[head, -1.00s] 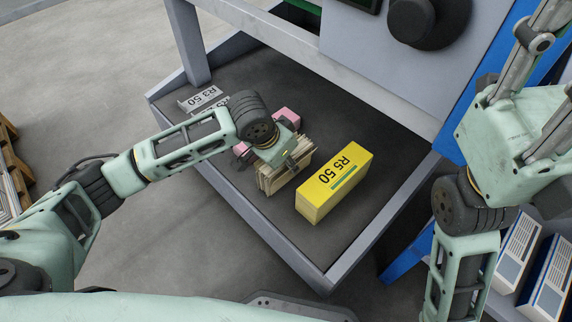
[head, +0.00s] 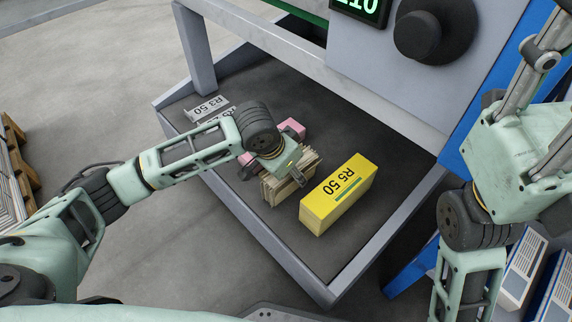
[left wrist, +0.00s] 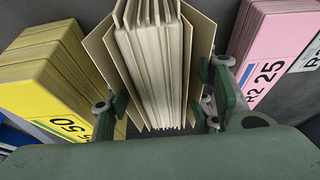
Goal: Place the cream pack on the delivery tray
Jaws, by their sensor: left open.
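The cream pack (head: 290,182) stands on the dark floor of the delivery tray (head: 370,262), between the yellow pack and the pink pack. In the left wrist view, the cream pack (left wrist: 155,60) shows as pale sheets with outer boards splayed at the sides. My left gripper (head: 283,170) is at the pack from above. In the left wrist view its green fingers (left wrist: 160,112) are on either side of the pack, open. The arm partly hides the pack in the head view. My right arm shows at the right, but its gripper is out of view.
A yellow R5 50 pack (head: 340,195) stands close to the right of the cream pack. A pink R2 25 pack (left wrist: 275,45) is on its other side, with a grey R3 50 pack (head: 207,108) beyond. Tray rims and a machine front (head: 350,85) bound the space.

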